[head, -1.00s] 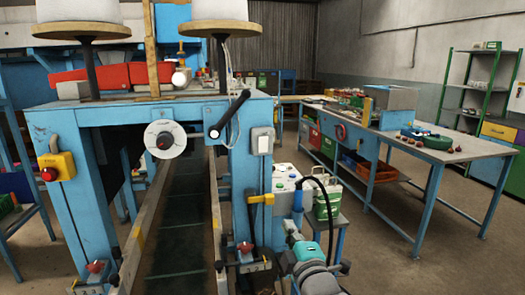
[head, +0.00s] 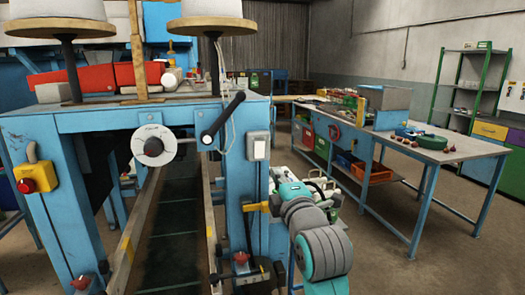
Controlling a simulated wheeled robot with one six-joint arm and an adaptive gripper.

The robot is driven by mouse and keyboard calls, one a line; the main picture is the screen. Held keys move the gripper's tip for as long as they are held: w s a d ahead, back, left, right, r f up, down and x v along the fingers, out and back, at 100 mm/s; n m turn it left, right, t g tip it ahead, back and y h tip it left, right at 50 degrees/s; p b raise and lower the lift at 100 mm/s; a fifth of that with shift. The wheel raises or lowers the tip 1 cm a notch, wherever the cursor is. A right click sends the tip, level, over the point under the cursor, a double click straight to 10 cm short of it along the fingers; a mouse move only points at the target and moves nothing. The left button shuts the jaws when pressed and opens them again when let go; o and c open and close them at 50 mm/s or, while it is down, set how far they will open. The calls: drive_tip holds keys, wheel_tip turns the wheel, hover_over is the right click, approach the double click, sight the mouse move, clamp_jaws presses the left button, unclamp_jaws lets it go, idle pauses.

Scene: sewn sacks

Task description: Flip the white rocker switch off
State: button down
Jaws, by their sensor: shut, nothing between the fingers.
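The white rocker switch (head: 259,149) sits in a grey box on the front of the machine's right blue post. Its face is small here, and I cannot tell which way it is tilted. My arm, with teal and grey joints, reaches up from the bottom, to the right of the post and below the switch. The arm stands apart from the switch in the picture. My gripper and its fingers cannot be made out; the arm's end seems to point away from the camera.
A black-handled lever (head: 223,118) juts out left of the switch, beside a round white dial (head: 153,146). A yellow box with a red button (head: 36,180) is on the left post. A yellow valve handle (head: 256,207) sits below the switch. A workbench (head: 470,145) stands right.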

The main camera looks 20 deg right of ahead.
sight(260, 145)
drive_tip(key=w, duration=0.4)
drive_tip(key=w+r, duration=0.1)
drive_tip(key=w, duration=0.8)
drive_tip(key=shift+w+r, duration=0.35)
drive_tip(key=shift+w, duration=0.05)
drive_tip(key=shift+w+r, duration=0.1)
drive_tip(key=shift+w, duration=0.2)
drive_tip(key=shift+s, duration=0.15)
